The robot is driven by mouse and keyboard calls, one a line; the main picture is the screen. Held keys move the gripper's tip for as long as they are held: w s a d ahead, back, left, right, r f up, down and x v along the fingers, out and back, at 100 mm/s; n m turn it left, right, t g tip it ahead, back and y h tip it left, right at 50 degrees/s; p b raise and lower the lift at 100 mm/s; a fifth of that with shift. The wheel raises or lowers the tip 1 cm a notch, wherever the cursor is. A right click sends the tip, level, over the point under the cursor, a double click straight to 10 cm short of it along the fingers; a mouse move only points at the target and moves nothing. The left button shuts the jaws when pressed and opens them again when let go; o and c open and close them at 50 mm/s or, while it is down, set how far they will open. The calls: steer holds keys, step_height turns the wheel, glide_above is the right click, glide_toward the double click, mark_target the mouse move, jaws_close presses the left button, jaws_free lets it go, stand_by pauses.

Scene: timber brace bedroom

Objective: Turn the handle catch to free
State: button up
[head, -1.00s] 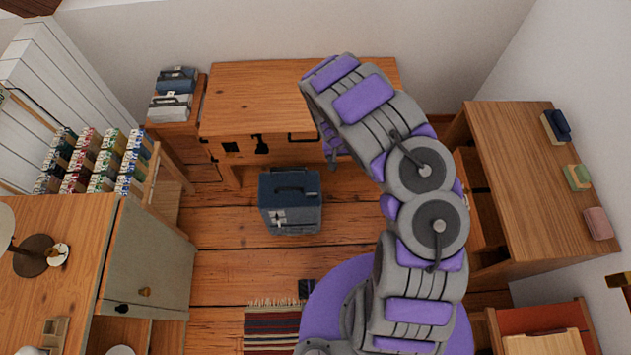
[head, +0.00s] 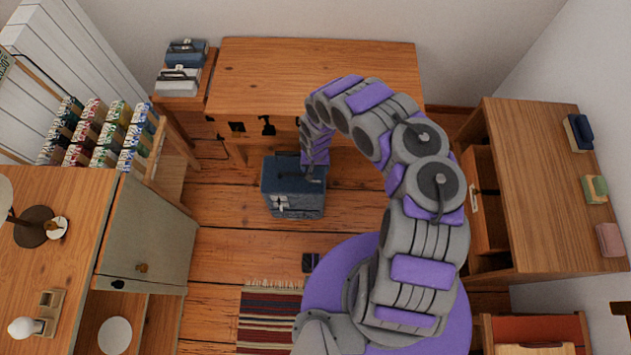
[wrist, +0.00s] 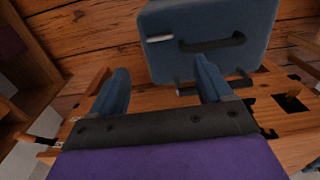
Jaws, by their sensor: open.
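A blue box (head: 291,186) stands on the floor in front of the desk. In the wrist view the box (wrist: 190,62) fills the top middle, with a dark bar handle (wrist: 212,44) on the face toward me. A short pale bar, which looks like the handle catch (wrist: 160,38), lies beside one end of that handle. In the head view my gripper (head: 315,172) is at the box's upper right and hides part of its top. In the wrist view my gripper (wrist: 161,64) is open, its two blue fingers apart with nothing between them.
The wooden desk (head: 320,75) stands behind the box, with dark hardware on its front. A side table (head: 545,180) with a partly open drawer is on the right, and a cabinet (head: 145,235) on the left. A striped rug (head: 268,320) lies nearer. Floor left of the box is clear.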

mark_target(315, 181)
step_height(315, 181, down, 12)
steer(key=b, duration=0.5)
steer(key=c, duration=1)
